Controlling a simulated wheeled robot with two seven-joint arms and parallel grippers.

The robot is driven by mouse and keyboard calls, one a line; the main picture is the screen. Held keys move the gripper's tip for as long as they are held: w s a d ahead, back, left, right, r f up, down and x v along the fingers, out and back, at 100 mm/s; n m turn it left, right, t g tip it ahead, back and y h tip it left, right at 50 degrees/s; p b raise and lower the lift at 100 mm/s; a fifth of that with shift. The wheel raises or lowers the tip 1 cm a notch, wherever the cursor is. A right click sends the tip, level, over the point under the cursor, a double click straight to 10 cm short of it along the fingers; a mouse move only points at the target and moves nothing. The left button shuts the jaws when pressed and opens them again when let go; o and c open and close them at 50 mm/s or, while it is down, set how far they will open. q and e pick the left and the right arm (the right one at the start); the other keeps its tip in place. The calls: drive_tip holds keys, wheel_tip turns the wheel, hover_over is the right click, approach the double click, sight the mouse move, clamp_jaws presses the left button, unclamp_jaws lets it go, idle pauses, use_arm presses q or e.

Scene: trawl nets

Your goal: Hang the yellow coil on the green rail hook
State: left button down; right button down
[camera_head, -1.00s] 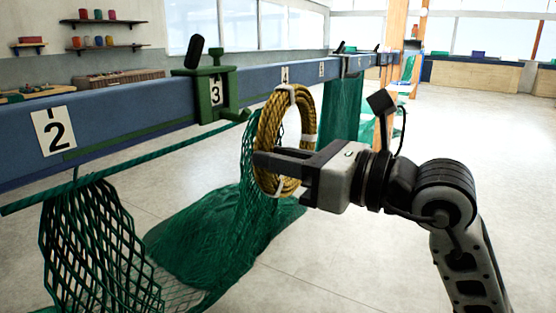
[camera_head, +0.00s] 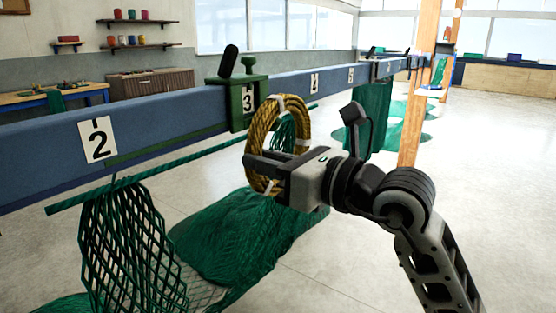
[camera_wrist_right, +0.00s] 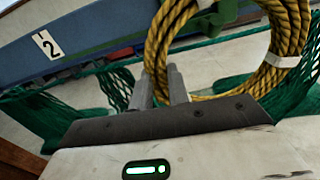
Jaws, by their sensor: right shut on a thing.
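The yellow coil (camera_head: 259,124) is a rope ring with white bands, held upright in the head view. My right gripper (camera_head: 262,165) is shut on the coil's lower part. In the right wrist view the coil (camera_wrist_right: 292,38) rises beyond the gripper's fingers (camera_wrist_right: 165,88). The green rail hook (camera_head: 235,92) is clamped on the blue rail by the number 3 plate. The coil appears just right of and below the hook in the head view; whether they touch cannot be told. The hook's lower part is partly hidden by the coil. My left gripper is out of view.
The blue rail (camera_head: 165,110) crosses from left to far right, with a number 2 plate (camera_head: 97,139). Green netting (camera_head: 128,240) hangs below it, and more net (camera_head: 235,235) lies on the floor. A wooden post (camera_head: 420,90) stands farther back. The floor at right is clear.

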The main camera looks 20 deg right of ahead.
sight(249, 171)
drive_tip(key=shift+x, duration=1.45)
drive_tip(key=shift+a+f+b, duration=0.1)
drive_tip(key=shift+f+b, duration=0.3)
drive_tip(key=shift+f, duration=0.3)
drive_tip(key=shift+w+f, duration=0.1)
drive_tip(key=shift+f, duration=0.1)
drive_tip(key=shift+f+b, duration=0.25)
drive_tip(key=shift+b, duration=0.1)
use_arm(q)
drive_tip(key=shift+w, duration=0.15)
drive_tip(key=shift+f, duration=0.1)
use_arm(e)
drive_tip(key=c, duration=1.3)
unclamp_jaws()
drive_tip(key=shift+f, duration=0.15)
